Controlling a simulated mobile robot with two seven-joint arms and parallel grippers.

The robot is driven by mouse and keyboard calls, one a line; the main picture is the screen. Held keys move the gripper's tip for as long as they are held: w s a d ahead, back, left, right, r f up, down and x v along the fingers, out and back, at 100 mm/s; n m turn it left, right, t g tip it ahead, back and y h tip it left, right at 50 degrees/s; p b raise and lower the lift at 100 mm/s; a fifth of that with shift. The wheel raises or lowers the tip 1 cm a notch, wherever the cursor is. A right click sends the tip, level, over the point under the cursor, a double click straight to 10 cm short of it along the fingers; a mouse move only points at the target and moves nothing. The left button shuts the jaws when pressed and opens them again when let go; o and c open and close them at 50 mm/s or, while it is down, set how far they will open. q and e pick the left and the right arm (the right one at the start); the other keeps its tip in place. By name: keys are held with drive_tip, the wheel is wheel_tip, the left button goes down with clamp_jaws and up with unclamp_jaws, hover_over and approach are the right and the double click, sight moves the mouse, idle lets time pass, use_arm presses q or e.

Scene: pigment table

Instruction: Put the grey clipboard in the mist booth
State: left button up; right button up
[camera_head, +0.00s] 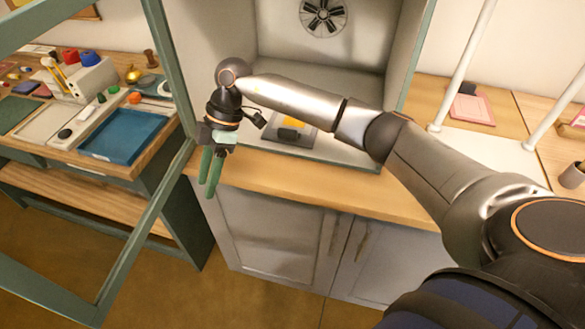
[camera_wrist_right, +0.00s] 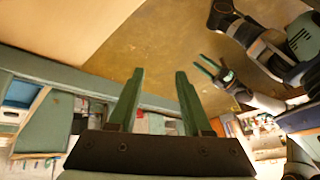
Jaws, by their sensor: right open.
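The mist booth (camera_head: 275,73) is a grey-lined box with a green frame and a round fan in its back wall. Its front is open. A grey flat board with a yellow patch and a dark clip, which looks like the grey clipboard (camera_head: 305,138), lies on the booth floor near the front edge. My right arm crosses in front of the opening. My right gripper (camera_head: 211,172) is open and empty, fingers down, left of the clipboard and apart from it. Its fingers also show in the right wrist view (camera_wrist_right: 155,100). My left gripper (camera_wrist_right: 212,70) is small there; its jaw state is unclear.
The booth's green-framed door (camera_head: 132,235) stands open at the left. Beyond it, a side table holds a blue tray (camera_head: 125,136) and several small items. A pink clipboard-like board (camera_head: 472,108) lies on the counter at the right, near white posts. Cabinet doors (camera_head: 280,235) are below the counter.

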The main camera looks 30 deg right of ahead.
drive_tip(key=s+a+r+n+g+y, duration=0.1)
drive_tip(key=s+a+r+n+y, duration=0.25)
drive_tip(key=s+a+y, duration=0.35)
drive_tip(key=s+a+r+n+g+y, duration=0.1)
drive_tip(key=s+a+r+n+y, duration=0.3)
drive_tip(key=a, duration=0.5)
wheel_tip(320, 180, up, 7)
drive_tip(key=s+m+t+y, duration=0.2)
drive_tip(key=m+t+y, duration=0.1)
drive_tip(key=t+y, duration=0.15)
drive_tip(key=w+d+f+m+t+h, duration=0.4)
drive_tip(key=d+f+m+t+h, duration=0.2)
drive_tip(key=f+m+t, duration=0.15)
drive_tip(key=w+d+f+m+t+h, duration=0.4)
drive_tip(key=d+f+m+t+h, duration=0.25)
drive_tip(key=m+t, duration=0.25)
drive_tip(key=s+d+f+m+g+h, duration=0.1)
drive_tip(key=s+d+f+g+h, duration=0.2)
drive_tip(key=s+f, duration=0.5)
drive_tip(key=s+d+f+m+g+h, duration=0.2)
drive_tip(key=s+d+f+g, duration=0.3)
drive_tip(key=f, duration=1.1)
drive_tip(key=s+d+h, duration=0.1)
drive_tip(key=s+d, duration=0.1)
drive_tip(key=s, duration=0.1)
drive_tip(key=shift+s+h, duration=0.25)
drive_tip(key=shift+h, duration=0.05)
drive_tip(key=shift+f, duration=0.1)
